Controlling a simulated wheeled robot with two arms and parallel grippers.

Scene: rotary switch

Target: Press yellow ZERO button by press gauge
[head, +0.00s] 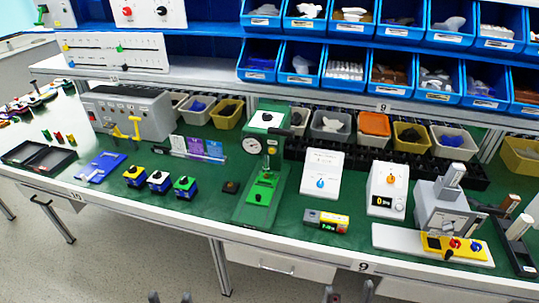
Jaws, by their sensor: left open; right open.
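A green press (265,165) stands upright near the middle of the bench, with a round white dial (251,145) on its front. A ZERO label or separate yellow button is too small to make out. My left gripper (170,298) shows only its two fingertips at the bottom edge, apart and empty. My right gripper (348,293) also shows only its fingertips at the bottom, apart and empty. Both appear in front of the bench, away from the press.
A white box with a blue knob (321,178) and another with an orange knob (387,190) stand right of the press. A grey device (445,207) is further right. Small coloured boxes (159,181) sit left. Blue bins (345,68) line the shelf above.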

